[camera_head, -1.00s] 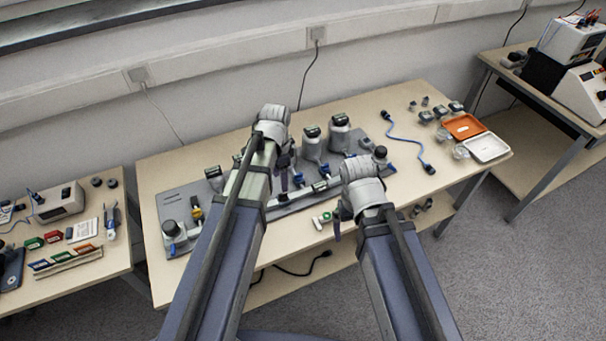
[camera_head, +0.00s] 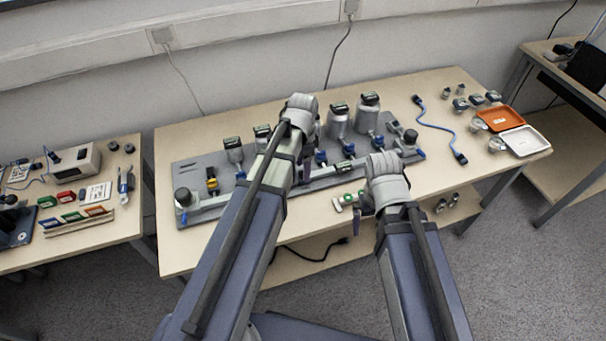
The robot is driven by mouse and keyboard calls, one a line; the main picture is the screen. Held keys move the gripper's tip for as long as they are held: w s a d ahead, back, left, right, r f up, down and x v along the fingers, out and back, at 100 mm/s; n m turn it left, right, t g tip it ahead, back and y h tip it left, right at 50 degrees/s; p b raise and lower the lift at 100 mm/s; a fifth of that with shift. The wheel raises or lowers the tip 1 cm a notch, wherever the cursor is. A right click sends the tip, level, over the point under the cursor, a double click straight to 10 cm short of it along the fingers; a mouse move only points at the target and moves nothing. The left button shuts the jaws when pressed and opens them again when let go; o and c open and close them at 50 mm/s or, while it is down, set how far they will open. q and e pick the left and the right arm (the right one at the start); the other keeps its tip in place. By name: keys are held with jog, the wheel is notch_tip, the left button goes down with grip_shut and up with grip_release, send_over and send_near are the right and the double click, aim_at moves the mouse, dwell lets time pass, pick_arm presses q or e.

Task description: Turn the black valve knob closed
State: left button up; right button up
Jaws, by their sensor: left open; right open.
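A grey apparatus board (camera_head: 187,165) lies on the middle table. A black knob (camera_head: 183,196) sits on a light round fitting at its left end. Another black knob (camera_head: 411,137) sits at its right end. I cannot tell from the view which of them is the valve knob, nor how far either is turned. My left gripper (camera_head: 304,172) is over the middle of the board, apart from both knobs, its fingers partly hidden by my arm. My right gripper (camera_head: 360,218) is open near the table's front edge, left of and nearer than the right knob.
Several grey canisters (camera_head: 338,123) and blue-handled valves (camera_head: 321,157) stand along the board. A green-and-white part (camera_head: 349,199) lies beside my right gripper. A blue cable (camera_head: 436,127), an orange tray (camera_head: 500,118) and a white tray (camera_head: 526,141) lie to the right. A side table (camera_head: 100,232) stands left.

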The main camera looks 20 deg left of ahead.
pick_arm(q)
jog(key=shift+f, duration=0.45)
jog(key=shift+c, duration=0.4)
grip_shut()
